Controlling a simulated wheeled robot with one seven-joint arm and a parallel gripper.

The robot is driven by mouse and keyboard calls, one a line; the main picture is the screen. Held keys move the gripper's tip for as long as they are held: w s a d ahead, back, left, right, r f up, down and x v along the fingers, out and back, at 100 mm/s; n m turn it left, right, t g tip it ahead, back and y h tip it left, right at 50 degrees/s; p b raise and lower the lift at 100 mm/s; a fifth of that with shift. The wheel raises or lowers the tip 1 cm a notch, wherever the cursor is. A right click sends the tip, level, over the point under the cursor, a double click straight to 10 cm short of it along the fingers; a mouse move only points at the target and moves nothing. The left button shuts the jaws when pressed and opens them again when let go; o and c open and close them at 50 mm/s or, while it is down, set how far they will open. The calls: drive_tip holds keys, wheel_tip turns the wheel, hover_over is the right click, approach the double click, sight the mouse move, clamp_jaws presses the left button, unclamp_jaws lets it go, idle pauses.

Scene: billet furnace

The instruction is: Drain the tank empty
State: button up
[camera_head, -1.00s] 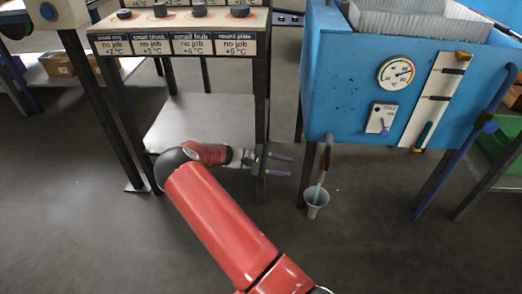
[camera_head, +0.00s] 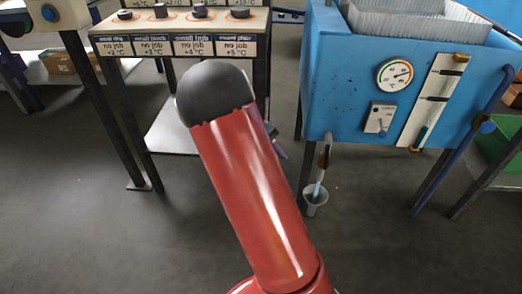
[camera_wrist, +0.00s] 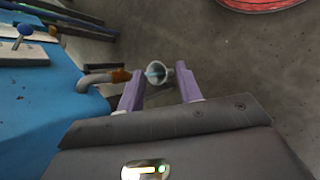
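The blue tank (camera_head: 345,105) stands at the right on dark legs. Its front carries a round dial (camera_head: 395,75), a small plate with a lever (camera_head: 380,118) and a pale level strip (camera_head: 432,100) with teal near its bottom. A drain spout (camera_head: 325,155) hangs under it, with a pale blue stream above a grey cup (camera_head: 315,203) on the floor. My gripper (camera_wrist: 160,86) is open and empty, its purple fingers apart; the cup (camera_wrist: 156,72) shows beyond them and the spout (camera_wrist: 95,82) to their left. In the head view my arm hides most of the gripper.
A blue pipe with a blue knob (camera_head: 487,127) runs down the tank's right side. A rack with job labels (camera_head: 175,45) and several dark pieces stands at the left. The tank holds a whitish basket (camera_head: 420,22) on top. The floor in front is clear.

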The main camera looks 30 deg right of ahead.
drive_tip(key=s+a+r+t+y, duration=0.2)
drive_tip(key=s+a+r, duration=0.1)
drive_tip(key=r, duration=0.3)
drive_tip(key=s+a+r+t+y+p, duration=0.1)
drive_tip(key=s+a+r+t, duration=0.2)
drive_tip(key=a+r, duration=0.2)
drive_tip(key=shift+s+r+m+y+p, duration=0.25)
drive_tip(key=shift+r+m+y+p, duration=0.05)
drive_tip(key=shift+r+m+y, duration=0.1)
drive_tip(key=s+a+r+t+y, duration=0.1)
drive_tip(key=s+a+r+t, duration=0.2)
drive_tip(key=s, duration=0.3)
drive_tip(key=s+a+r+t+y, duration=0.1)
drive_tip(key=s+a+r+t, duration=0.2)
drive_tip(key=s+a, duration=0.2)
drive_tip(key=shift+s+r+m, duration=0.3)
drive_tip(key=shift+s+r, duration=0.05)
drive_tip(key=shift+s, duration=0.15)
